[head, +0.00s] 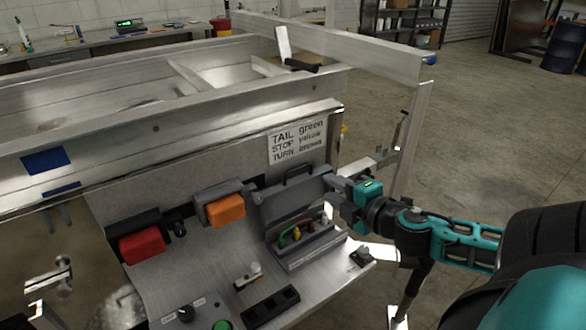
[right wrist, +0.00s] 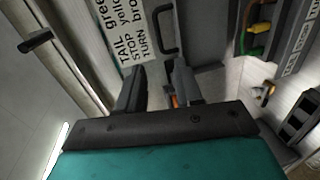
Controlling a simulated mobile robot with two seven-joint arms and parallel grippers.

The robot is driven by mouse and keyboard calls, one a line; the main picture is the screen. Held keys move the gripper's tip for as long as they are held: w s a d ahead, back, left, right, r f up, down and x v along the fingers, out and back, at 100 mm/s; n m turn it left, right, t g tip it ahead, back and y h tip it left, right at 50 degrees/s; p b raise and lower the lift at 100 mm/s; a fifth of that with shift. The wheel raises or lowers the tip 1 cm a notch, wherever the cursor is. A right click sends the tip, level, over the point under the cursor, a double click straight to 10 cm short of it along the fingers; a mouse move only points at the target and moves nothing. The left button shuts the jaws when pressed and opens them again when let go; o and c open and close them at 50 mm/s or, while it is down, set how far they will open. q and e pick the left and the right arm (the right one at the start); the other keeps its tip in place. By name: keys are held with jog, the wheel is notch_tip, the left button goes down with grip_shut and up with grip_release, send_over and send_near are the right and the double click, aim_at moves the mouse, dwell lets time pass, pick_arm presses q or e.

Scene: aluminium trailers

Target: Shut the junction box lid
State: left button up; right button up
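The grey junction box (head: 312,250) sits on the right part of the sloped metal panel. Its lid (head: 290,204) stands open, tilted up at the back, with a dark handle on its upper edge. The handle (right wrist: 166,32) and part of the lid (right wrist: 208,62) also show in the right wrist view. Green, yellow and brown wires (head: 297,232) lie inside the box. My right gripper (head: 332,186) is beside the lid's right edge; its fingers (right wrist: 158,85) are apart in the wrist view. I cannot tell whether it touches the lid. My left gripper is out of view.
A label (head: 297,141) with wire colours is above the lid. Red (head: 142,245) and orange (head: 225,209) connectors sit left of the box. A dark switch block (head: 268,306) and a knob (head: 187,313) are in front. A trailer rail (head: 330,45) runs behind. Open floor lies to the right.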

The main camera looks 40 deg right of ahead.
jog(key=b, duration=0.2)
send_near(298, 169)
jog(key=r+x, duration=0.1)
jog(key=x, duration=0.2)
jog(key=shift+f+x, duration=0.25)
jog(key=shift+x, duration=0.95)
jog(key=shift+f+x, duration=0.25)
jog(key=shift+x, duration=0.9)
jog(key=shift+w+f, duration=0.2)
jog(key=shift+w, duration=0.35)
grip_shut()
